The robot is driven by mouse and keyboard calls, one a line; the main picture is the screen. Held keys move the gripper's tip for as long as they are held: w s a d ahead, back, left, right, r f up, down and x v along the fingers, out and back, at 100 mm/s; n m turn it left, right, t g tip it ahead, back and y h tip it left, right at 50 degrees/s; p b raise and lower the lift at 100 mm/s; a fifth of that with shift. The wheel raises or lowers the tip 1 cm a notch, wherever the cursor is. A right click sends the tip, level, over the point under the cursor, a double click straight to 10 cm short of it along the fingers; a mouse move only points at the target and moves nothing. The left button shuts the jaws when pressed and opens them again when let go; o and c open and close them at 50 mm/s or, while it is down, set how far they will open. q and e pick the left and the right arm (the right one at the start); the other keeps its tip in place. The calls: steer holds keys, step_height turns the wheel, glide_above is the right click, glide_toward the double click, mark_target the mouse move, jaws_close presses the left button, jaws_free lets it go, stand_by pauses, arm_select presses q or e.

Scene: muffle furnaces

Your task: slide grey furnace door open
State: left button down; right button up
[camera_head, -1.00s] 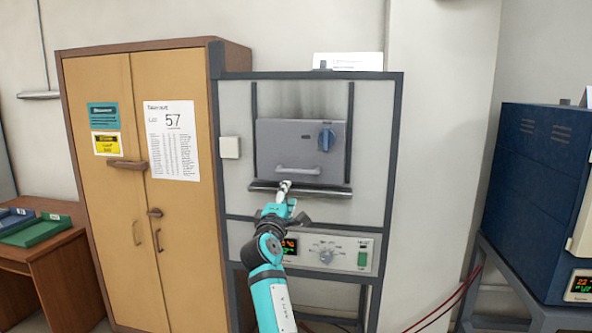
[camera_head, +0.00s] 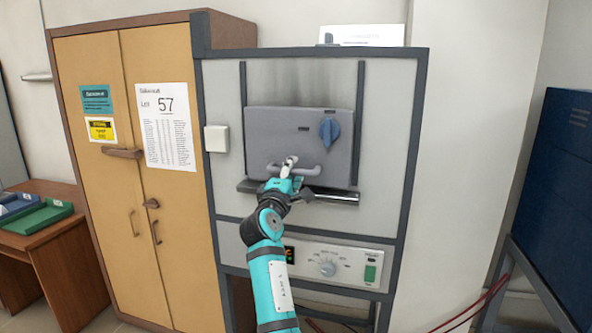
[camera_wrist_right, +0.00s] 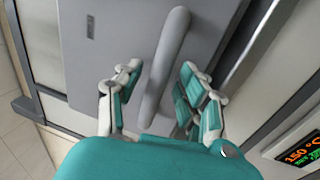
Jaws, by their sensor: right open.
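The grey furnace door (camera_head: 275,130) is a flat panel with a blue knob (camera_head: 330,132) at its upper right and a bar handle (camera_head: 312,171) near its bottom. It sits between two dark vertical rails, with its lower edge just above a dark ledge. My right gripper (camera_head: 289,165) is in front of the handle, hiding its left part. In the right wrist view the handle (camera_wrist_right: 166,70) runs between the two open fingers of the right gripper (camera_wrist_right: 160,98), which look apart from it. My left gripper is not in view.
The ledge (camera_head: 340,197) juts out below the door. A control panel (camera_head: 340,266) is lower on the frame. A tan cabinet (camera_head: 110,220) stands close on the left, and a blue furnace (camera_head: 555,190) stands on the right.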

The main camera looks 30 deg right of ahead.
steer(key=shift+s+a+r, duration=0.15)
steer(key=shift+a+r, duration=0.05)
steer(key=shift+a, duration=0.15)
steer(key=shift+c, duration=1.4)
steer(key=shift+d+f, duration=0.1)
steer(key=shift+d, duration=0.05)
jaws_close()
steer(key=shift+w+d+f, duration=0.15)
steer(key=shift+w+f, duration=0.1)
